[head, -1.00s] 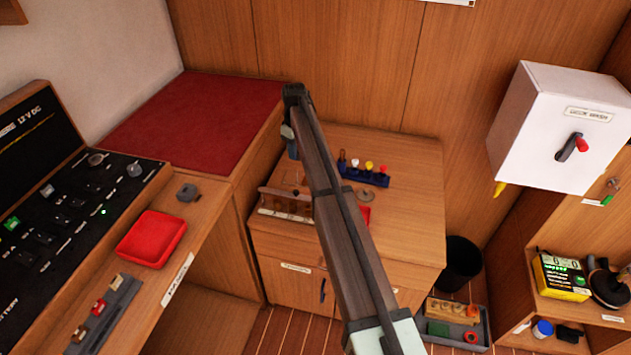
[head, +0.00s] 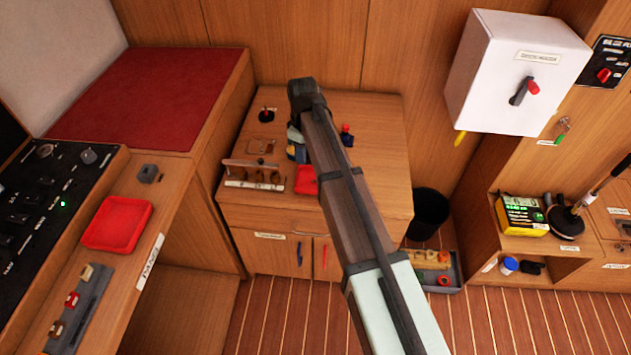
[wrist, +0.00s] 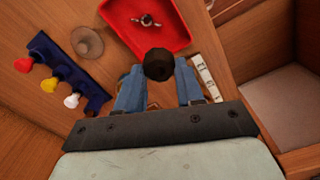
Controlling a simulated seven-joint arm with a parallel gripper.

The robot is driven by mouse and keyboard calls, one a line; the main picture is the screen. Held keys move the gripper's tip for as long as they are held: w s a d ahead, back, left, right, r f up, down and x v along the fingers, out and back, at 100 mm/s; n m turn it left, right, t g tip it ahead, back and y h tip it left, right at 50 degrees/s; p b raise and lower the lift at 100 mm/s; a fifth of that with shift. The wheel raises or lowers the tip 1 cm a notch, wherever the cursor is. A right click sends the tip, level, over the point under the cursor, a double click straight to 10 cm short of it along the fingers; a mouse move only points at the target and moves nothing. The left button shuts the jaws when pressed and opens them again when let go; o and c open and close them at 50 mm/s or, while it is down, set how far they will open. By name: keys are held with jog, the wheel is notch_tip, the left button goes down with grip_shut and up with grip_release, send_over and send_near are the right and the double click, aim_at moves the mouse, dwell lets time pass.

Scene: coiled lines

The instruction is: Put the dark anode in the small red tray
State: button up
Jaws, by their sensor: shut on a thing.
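The dark anode (wrist: 158,64) is a round, nearly black piece held between the blue fingers of my gripper (wrist: 158,74) in the wrist view. My gripper is shut on it. The small red tray (wrist: 172,40) lies just beyond the anode there, which overlaps the tray's near edge in the picture; the height gap is unclear. A small metal piece (wrist: 147,20) lies in the tray. In the head view my gripper (head: 297,150) is over the wooden cabinet, behind the small red tray (head: 306,181). The anode cannot be made out there, and my arm covers part of the cabinet top.
A blue rack (wrist: 65,75) with red, yellow and white knobbed pieces stands left of the tray in the wrist view, beside a grey disc (wrist: 87,42). A wooden holder (head: 254,174) stands left of the tray. A larger red tray (head: 117,224) is on the left bench.

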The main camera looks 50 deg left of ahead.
aim_at(306, 181)
jog(key=shift+a+f, duration=0.1)
jog(key=shift+f, duration=4.9)
jog(key=shift+f, duration=0.15)
jog(key=o, duration=0.9)
jog(key=shift+c, duration=0.2)
notch_tip(306, 181, up, 12)
jog(key=shift+r, duration=0.2)
